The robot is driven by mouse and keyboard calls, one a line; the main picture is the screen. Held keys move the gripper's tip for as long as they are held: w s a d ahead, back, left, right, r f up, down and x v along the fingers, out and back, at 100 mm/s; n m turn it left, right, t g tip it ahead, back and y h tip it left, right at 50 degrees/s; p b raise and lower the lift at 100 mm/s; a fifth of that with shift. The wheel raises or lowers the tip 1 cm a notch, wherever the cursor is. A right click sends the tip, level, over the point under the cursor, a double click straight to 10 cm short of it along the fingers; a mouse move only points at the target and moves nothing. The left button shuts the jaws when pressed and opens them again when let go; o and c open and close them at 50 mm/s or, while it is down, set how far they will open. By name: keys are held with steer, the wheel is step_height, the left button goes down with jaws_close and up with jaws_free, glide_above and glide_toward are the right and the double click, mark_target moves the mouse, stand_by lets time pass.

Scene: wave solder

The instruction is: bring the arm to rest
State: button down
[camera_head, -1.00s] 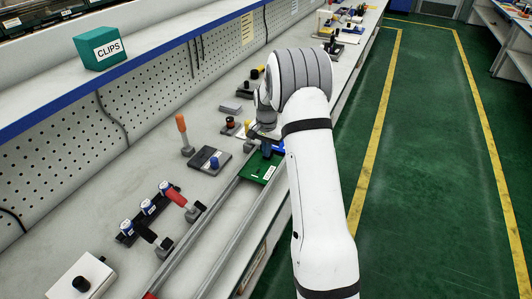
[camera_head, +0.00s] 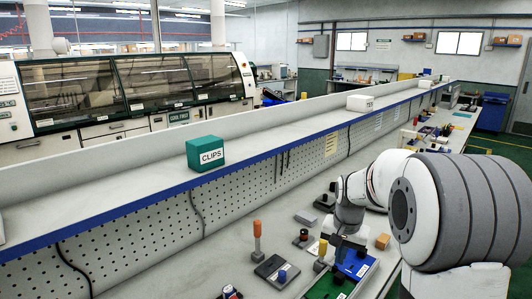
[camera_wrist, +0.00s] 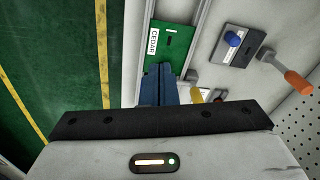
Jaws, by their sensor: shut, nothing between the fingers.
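My gripper (camera_wrist: 158,72) is shut and empty in the wrist view, its dark blue fingers together over the lower end of a green board (camera_wrist: 172,45) labelled CEDAR. I cannot tell whether the fingertips touch the board. In the head view my arm enters from the right with a bent elbow and reaches down to the bench. The green board (camera_head: 328,287) is partly cut off at the bottom edge there.
The teal CLIPS box (camera_head: 207,153) is on the shelf (camera_head: 120,185). The green floor (camera_wrist: 50,60) beside the bench is clear.

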steer(key=s+a+r+n, duration=0.1)
steer(key=s+n, duration=0.1)
steer(key=s, duration=0.6)
steer(key=s+a+r+n+t, duration=0.1)
steer(key=s+a+r, duration=0.1)
steer(key=s, duration=0.6)
steer(key=s+a+r+n+t, duration=0.1)
steer(key=s+r+n, duration=0.1)
steer(key=s, duration=0.6)
steer(key=shift+s+a+n, duration=0.3)
steer(key=shift+s+a, duration=0.1)
